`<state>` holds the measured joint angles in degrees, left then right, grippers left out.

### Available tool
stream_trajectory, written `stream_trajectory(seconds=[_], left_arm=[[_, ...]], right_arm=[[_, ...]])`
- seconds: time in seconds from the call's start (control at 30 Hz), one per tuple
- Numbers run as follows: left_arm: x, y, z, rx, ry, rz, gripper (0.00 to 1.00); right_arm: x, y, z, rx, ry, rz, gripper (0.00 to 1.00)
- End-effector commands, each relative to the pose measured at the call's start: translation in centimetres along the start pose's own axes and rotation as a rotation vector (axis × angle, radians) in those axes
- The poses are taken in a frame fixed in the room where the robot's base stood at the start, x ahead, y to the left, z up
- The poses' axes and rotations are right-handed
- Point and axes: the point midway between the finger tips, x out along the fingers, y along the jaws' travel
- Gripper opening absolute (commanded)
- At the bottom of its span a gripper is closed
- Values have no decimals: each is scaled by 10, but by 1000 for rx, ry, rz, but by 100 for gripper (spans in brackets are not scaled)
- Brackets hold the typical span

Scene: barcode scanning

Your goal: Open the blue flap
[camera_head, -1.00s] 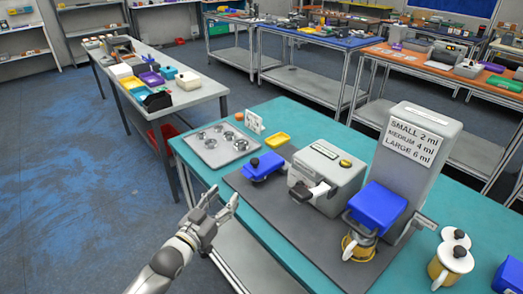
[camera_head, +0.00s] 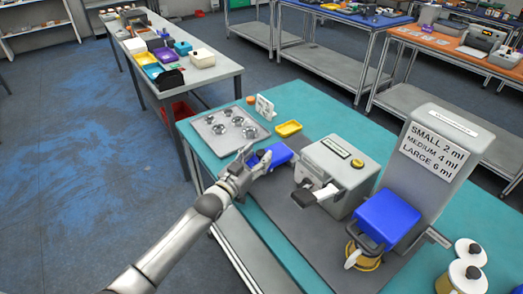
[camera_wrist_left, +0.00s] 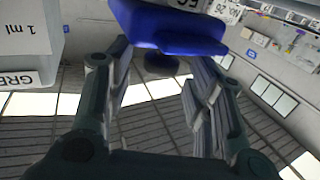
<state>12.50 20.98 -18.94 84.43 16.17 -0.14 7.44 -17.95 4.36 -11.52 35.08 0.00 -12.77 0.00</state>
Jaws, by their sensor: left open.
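A small blue flap (camera_head: 277,154) sits at the left end of the grey mat, beside the grey machine. A larger blue flap (camera_head: 387,217) is on the front of the tall grey dispenser, above a yellow and white cup (camera_head: 364,257). My left gripper (camera_head: 256,160) is at the small blue flap and partly covers it. In the left wrist view, a blue part (camera_wrist_left: 165,28) with a dark round knob (camera_wrist_left: 162,64) lies ahead of the open fingers, with nothing visibly clamped. Whether a finger touches it is unclear. My right gripper is out of view.
The grey machine (camera_head: 338,170) stands just right of the small flap. A metal plate with round knobs (camera_head: 230,130), a yellow tray (camera_head: 288,129) and a white card stand (camera_head: 265,107) are behind. White-lidded cups (camera_head: 468,262) stand at the right.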

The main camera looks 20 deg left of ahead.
Motion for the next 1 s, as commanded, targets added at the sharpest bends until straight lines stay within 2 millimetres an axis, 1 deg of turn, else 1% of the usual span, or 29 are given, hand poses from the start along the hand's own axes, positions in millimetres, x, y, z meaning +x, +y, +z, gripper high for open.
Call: stream_trajectory(seconds=[0.03,0.1,0.23,0.37,0.6,0.63,1.0], left_arm=[[7,0,-1,0,1,0,48],[14,0,-1,0,1,-1,48],[23,0,0,0,0,0,48],[26,0,0,-1,-1,0,48],[27,0,0,-1,0,0,48],[27,0,0,-1,0,0,47],[27,0,0,0,0,0,0]], right_arm=[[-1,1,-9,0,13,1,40],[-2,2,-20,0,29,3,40],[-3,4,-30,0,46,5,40],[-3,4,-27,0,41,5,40],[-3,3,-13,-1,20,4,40],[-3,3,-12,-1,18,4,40],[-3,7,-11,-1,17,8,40]])
